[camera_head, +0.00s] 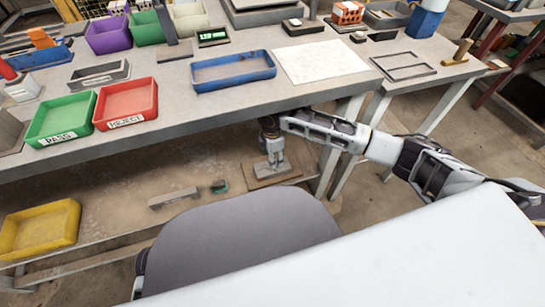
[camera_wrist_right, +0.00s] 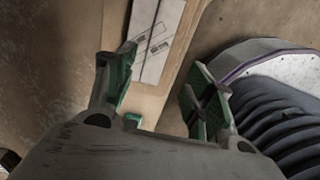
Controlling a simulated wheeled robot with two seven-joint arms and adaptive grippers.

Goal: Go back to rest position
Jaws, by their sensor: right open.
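My right arm reaches in from the right in the head view, and its gripper (camera_head: 274,160) hangs below the front edge of the workbench (camera_head: 300,98). In the right wrist view the two green-padded fingers of the gripper (camera_wrist_right: 162,90) stand apart with nothing gripped between them. An orange hollow brick (camera_head: 347,13) sits at the back of the bench, far from the gripper. My left gripper is not in view.
A green PASS tray (camera_head: 60,118), a red REJECT tray (camera_head: 126,103) and a blue tray (camera_head: 232,70) stand on the bench. A yellow bin (camera_head: 40,228) is on the lower shelf. Small pieces (camera_head: 172,197) lie near it.

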